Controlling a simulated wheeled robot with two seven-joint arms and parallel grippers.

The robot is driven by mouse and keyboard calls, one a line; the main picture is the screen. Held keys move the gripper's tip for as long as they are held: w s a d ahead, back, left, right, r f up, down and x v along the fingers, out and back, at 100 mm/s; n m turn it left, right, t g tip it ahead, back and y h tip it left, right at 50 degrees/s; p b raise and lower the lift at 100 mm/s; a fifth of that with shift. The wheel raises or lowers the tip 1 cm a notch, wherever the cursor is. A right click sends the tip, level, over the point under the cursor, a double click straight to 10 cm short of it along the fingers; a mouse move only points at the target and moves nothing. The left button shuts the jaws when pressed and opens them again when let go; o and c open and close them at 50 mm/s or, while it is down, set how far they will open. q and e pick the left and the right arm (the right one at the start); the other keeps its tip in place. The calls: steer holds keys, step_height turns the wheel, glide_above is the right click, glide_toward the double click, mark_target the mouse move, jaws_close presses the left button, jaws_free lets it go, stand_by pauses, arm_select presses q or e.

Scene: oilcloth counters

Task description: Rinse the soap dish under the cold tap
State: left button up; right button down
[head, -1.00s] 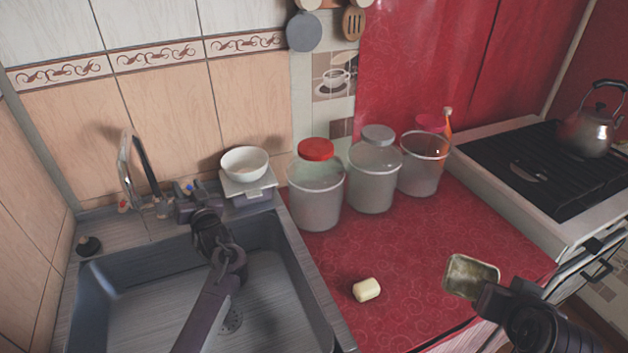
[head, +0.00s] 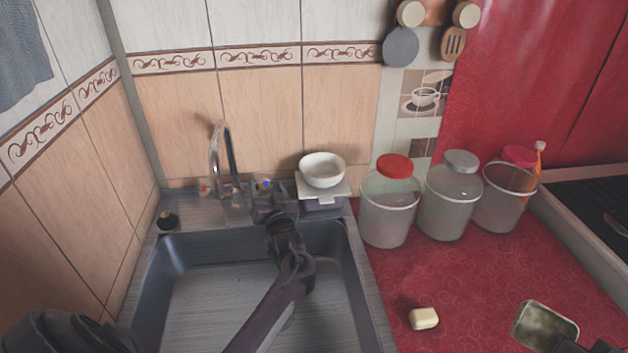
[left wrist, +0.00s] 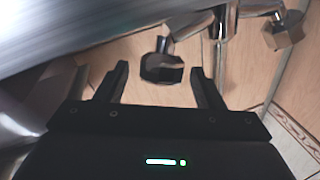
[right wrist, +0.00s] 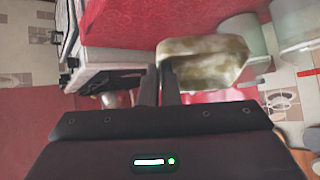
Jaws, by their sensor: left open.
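The soap dish (head: 545,326), shallow and stained olive-brown, shows at the lower right of the head view, above the red counter. My right gripper is shut on its edge; in the right wrist view the dish (right wrist: 205,60) sits at the fingertips (right wrist: 160,80). The tap (head: 214,155) stands behind the sink (head: 362,285), with a red mark on the left and a blue mark (head: 266,184) on the right. My left gripper (head: 272,200) is open at the blue-marked side. In the left wrist view a tap knob (left wrist: 160,68) shows between its open fingers (left wrist: 160,85). No water is visible.
A soap bar (head: 424,318) lies on the red counter (head: 455,275). Several jars, one with a red lid (head: 388,215), stand behind it. A white bowl (head: 322,168) on a scale (head: 325,192) stands right of the tap. A black plug (head: 167,222) sits at the sink's back-left corner.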

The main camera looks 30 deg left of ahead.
arm_select(q)
steer(key=r+p+v, duration=0.1)
steer(key=p+v, duration=0.2)
steer(key=v, duration=0.7)
steer(key=shift+f, duration=0.4)
steer(key=shift+s+d, duration=0.1)
steer(key=shift+d, duration=0.05)
steer(key=shift+p, duration=0.35)
